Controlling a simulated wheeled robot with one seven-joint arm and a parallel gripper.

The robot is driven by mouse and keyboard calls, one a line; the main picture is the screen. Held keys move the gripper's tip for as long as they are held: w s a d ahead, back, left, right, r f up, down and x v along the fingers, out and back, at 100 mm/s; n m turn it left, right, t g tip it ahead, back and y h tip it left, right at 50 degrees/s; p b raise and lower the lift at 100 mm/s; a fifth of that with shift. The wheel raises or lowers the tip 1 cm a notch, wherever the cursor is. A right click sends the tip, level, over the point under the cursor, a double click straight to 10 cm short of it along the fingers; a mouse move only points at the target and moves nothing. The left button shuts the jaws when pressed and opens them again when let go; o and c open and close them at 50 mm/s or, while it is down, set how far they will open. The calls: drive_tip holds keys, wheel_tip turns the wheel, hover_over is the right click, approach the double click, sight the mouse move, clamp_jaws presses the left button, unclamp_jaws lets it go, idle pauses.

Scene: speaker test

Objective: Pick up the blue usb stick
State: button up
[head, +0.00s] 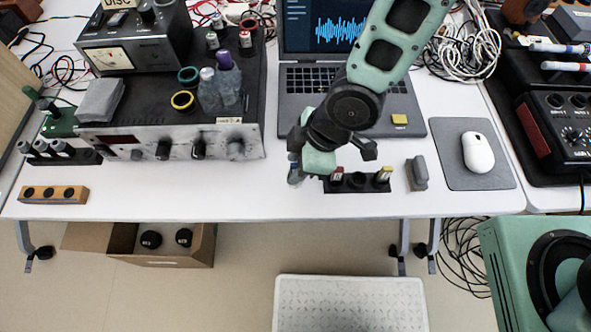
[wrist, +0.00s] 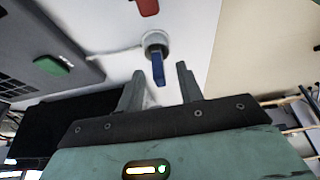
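A blue stick-like object (wrist: 157,68), which looks like the blue usb stick, shows in the wrist view against a round grey-white piece (wrist: 156,40). It lies beyond and between the two fingers of my gripper (wrist: 160,84). The fingers are apart, and I see nothing held between them. In the head view my gripper (head: 332,158) is low over the front of the white table, just behind a black holder (head: 358,186). A small grey-blue object (head: 294,175) shows at its left side, partly hidden by the gripper. Whether they touch cannot be told.
The black holder has a red piece and a yellow piece in it. A grey block (head: 418,173) stands right of it, then a mouse (head: 478,153) on a mat. The laptop (head: 300,108) is behind my gripper. The table's front left is mostly clear beside a wooden block (head: 54,195).

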drive_tip(key=shift+a+f, duration=0.15)
drive_tip(key=shift+f, duration=0.2)
clamp_jaws()
wheel_tip(320, 180, up, 10)
drive_tip(key=shift+r+p, duration=0.1)
drive_tip(key=shift+p, duration=0.95)
drive_tip(key=shift+w, duration=0.1)
